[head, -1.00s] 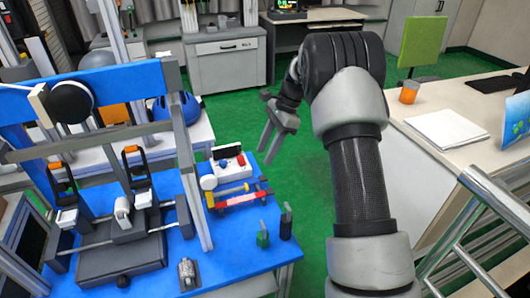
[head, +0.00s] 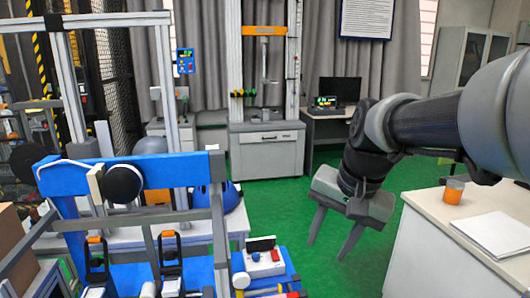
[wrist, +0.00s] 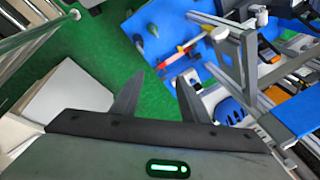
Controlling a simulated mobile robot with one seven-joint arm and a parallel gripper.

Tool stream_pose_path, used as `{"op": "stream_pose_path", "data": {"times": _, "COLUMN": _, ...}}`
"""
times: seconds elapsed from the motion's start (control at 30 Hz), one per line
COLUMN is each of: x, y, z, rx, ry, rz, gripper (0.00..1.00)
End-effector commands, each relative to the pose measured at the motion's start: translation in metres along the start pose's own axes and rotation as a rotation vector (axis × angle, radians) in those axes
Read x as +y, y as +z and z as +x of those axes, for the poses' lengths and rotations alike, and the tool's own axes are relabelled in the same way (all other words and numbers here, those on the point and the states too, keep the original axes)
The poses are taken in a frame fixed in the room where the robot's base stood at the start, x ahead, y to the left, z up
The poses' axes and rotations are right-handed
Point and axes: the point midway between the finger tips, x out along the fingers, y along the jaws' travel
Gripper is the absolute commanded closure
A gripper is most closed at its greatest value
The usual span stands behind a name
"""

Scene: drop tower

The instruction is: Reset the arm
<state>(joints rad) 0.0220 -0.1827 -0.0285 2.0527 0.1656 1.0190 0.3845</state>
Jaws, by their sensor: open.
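My gripper (head: 333,236) hangs from my arm at the right of centre in the head view. Its two fingers are spread apart with nothing between them. It points down over the green floor (head: 275,205), between the blue drop tower bench on the left and the pale desk on the right. In the wrist view my gripper (wrist: 155,98) also shows both fingers apart, with green floor between and beyond them. My arm reaches in from the right edge of the head view.
The drop tower frame (head: 218,230) with blue panels stands at left. A white and red device (head: 262,262) lies on its bench. A grey cabinet machine (head: 267,150) stands behind.

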Motion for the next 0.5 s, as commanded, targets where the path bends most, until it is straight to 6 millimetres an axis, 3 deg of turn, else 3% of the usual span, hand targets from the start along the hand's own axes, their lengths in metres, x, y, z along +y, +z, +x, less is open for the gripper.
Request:
{"op": "stream_pose_path", "data": {"times": 0.03, "x": 0.010, "y": 0.018, "z": -0.011, "rx": 0.040, "ry": 0.000, "rz": -0.072, "gripper": 0.59}}
{"op": "stream_pose_path", "data": {"times": 0.2, "x": 0.036, "y": 0.057, "z": -0.025, "rx": 0.132, "ry": 0.019, "rz": -0.269, "gripper": 0.59}}
{"op": "stream_pose_path", "data": {"times": 0.5, "x": 0.071, "y": 0.101, "z": -0.026, "rx": 0.247, "ry": 0.063, "rz": -0.508, "gripper": 0.59}}
